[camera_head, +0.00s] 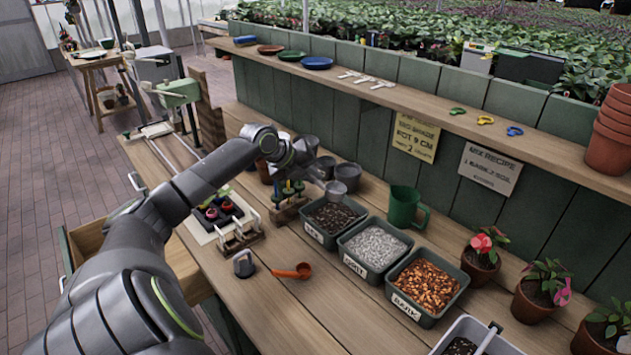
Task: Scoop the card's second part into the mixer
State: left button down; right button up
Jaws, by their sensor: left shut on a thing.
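My left gripper (311,166) is over the bench at the back end of the bin row, its fingers small and partly hidden. It is shut on what looks like a small grey scoop (337,190), close above the bin of dark soil (329,218). Whether the scoop holds anything is unclear. Beside that bin stand a bin of white grains (374,247) and a bin of orange-brown bark (425,284). The recipe card (490,169) hangs on the green boards; its lines are too small to read surely. I cannot tell which thing is the mixer. My right gripper is out of view.
An orange scoop (292,271) lies on the bench before the bins. A green mug (404,207) stands behind them. Potted plants (481,257) line the right, near a box with dark soil (460,347). A pot tray (218,212) is at left. Bare bench lies in front.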

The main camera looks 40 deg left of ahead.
aim_at(335, 191)
pick_arm(q)
jog(key=shift+a+f, duration=0.1)
jog(key=shift+a, duration=0.4)
jog(key=shift+w+d+f+y+b, duration=0.2)
jog(key=shift+d+f+y+b, duration=0.1)
jog(key=shift+f+b, duration=0.2)
jog(key=f+b, duration=0.1)
jog(key=f, duration=0.1)
jog(key=f+g+b, duration=0.1)
jog(key=f, duration=0.2)
jog(key=f+g+y+b, duration=0.1)
jog(key=f+b, duration=0.1)
jog(key=f, duration=0.1)
jog(key=shift+w+d+f, duration=0.2)
jog(key=shift+w+d, duration=0.15)
jog(key=shift+w, duration=0.05)
jog(key=shift+r, duration=0.1)
